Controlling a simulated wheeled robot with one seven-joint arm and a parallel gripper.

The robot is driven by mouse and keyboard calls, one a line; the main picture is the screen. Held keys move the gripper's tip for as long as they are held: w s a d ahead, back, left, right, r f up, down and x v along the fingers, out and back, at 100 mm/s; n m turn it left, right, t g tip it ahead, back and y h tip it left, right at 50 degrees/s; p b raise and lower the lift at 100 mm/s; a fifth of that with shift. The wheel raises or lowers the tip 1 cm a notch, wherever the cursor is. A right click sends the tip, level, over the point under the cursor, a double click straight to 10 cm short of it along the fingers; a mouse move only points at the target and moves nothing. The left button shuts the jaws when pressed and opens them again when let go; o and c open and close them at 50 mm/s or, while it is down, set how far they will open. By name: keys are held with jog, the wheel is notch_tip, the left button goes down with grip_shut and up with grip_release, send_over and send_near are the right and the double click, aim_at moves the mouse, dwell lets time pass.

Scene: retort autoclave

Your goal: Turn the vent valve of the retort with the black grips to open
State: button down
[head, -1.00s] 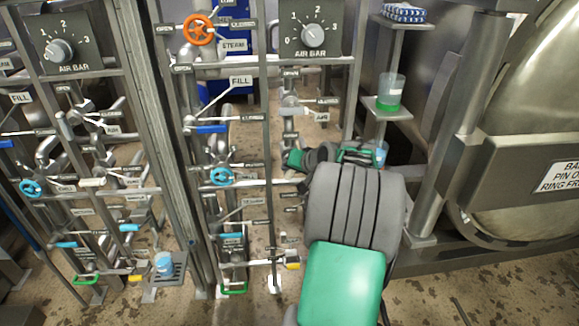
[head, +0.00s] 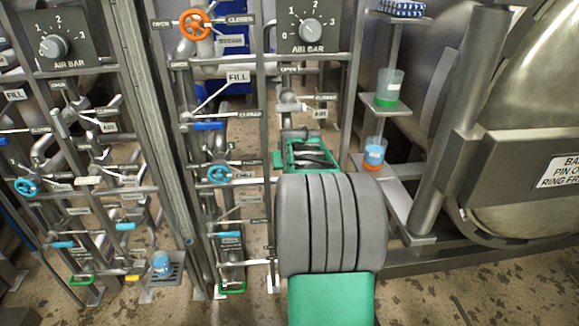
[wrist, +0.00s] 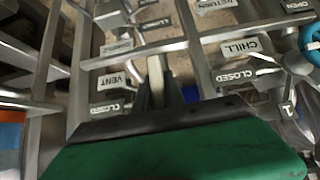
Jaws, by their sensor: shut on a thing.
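My gripper (head: 308,158) reaches in at the right side of the nearer valve panel, below the AIR label. In the wrist view its dark fingers (wrist: 163,92) are shut on a pale lever, the vent valve handle (wrist: 155,72). The VENT label (wrist: 113,80) is just left of the lever, with a CLOSED label (wrist: 110,107) below it. The lever's lower part and pivot are hidden by my gripper. In the head view my arm and gripper cover the vent valve. I cannot make out black grips on the retort (head: 520,120).
An orange handwheel (head: 195,23) and a blue chill handwheel (head: 219,174) sit on the same panel. A similar panel with a pale handle (head: 90,181) stands left. Cups on small shelves (head: 386,105) stand close right of my gripper. Pipes and bars crowd the lever.

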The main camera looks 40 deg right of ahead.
jog(key=shift+w+r, duration=0.1)
jog(key=shift+w, duration=0.05)
jog(key=c, duration=1.7)
grip_release()
jog(key=o, duration=0.3)
jog(key=p+v, duration=0.1)
jog(key=v, duration=0.6)
jog(key=shift+s+a+r, duration=0.15)
jog(key=shift+s+r, duration=0.1)
